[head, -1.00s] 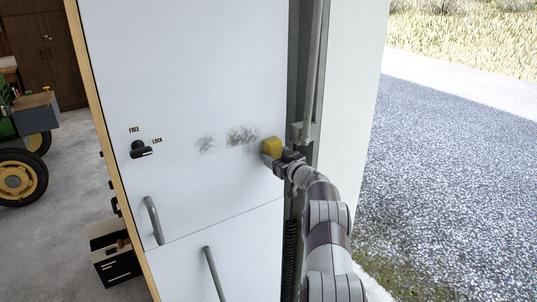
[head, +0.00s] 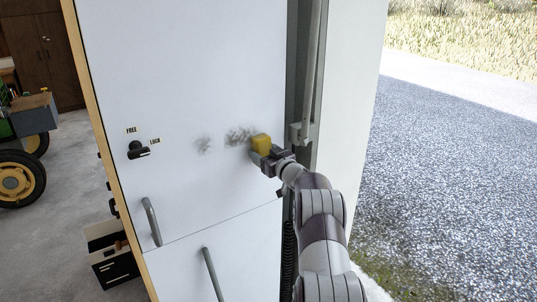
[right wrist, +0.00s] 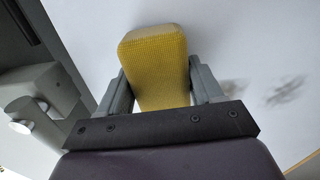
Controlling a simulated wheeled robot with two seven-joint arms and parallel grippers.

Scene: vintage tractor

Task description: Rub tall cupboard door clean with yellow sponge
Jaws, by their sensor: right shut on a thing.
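The tall white cupboard door (head: 190,75) fills the middle of the head view. Two grey smudges mark it: a larger one (head: 240,136) and a smaller, fainter one (head: 203,145) to its left. My right gripper (head: 264,153) is shut on the yellow sponge (head: 261,143), just right of the larger smudge. In the right wrist view the sponge (right wrist: 155,65) sits between the two fingers, and the smudges (right wrist: 286,92) show to its right. I cannot tell whether the sponge touches the door. My left gripper is not in view.
A black latch knob (head: 138,150) with FREE and LOCK labels and a grey handle (head: 152,221) stick out from the door. A grey pole (head: 311,70) stands right of it. A green tractor (head: 25,150) and an open box (head: 108,255) are at left.

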